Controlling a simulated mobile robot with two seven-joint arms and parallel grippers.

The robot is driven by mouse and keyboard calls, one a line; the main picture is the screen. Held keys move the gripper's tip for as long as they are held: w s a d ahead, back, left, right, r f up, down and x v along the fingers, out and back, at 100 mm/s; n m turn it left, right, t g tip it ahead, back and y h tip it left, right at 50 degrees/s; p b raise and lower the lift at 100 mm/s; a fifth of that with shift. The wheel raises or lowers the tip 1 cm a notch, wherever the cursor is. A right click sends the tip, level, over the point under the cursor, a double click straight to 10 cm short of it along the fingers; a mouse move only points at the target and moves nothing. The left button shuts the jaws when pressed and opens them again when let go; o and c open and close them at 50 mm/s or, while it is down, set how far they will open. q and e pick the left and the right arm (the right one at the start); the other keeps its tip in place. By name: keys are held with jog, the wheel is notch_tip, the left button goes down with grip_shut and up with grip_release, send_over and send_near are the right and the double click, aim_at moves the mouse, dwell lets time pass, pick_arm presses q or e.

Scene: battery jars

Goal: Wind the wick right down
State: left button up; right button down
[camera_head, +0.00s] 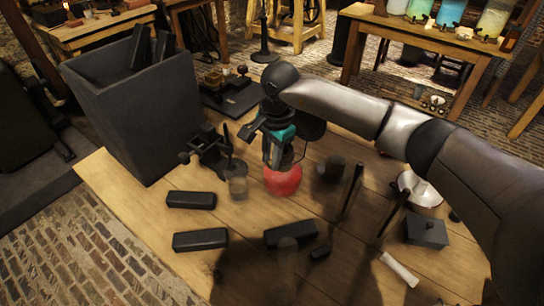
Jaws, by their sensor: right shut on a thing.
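A lamp with a round red base (283,180) stands on the wooden table, near its middle. My right gripper (277,158) reaches in from the right and points down just above the red base. It is shut on a small part at the lamp's top. The fingers hide that part, so the wick knob and the wick do not show. A thin dark outline beside the fingers may be the lamp's chimney or wire. My left gripper is not in view.
A tall dark bin (143,105) stands at the table's left edge. A black stand (207,147) and a small glass (237,181) are left of the lamp. Black blocks (200,239) lie in front. A white bowl (420,188) and a dark box (427,231) are at right.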

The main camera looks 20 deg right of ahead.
dwell(0.6)
jog(key=c, duration=0.7)
grip_release()
notch_tip(320, 180, up, 15)
jog(key=s+p, duration=0.1)
jog(key=shift+d+p, duration=0.2)
jog(key=shift+p, duration=0.15)
jog(key=shift+r, duration=0.1)
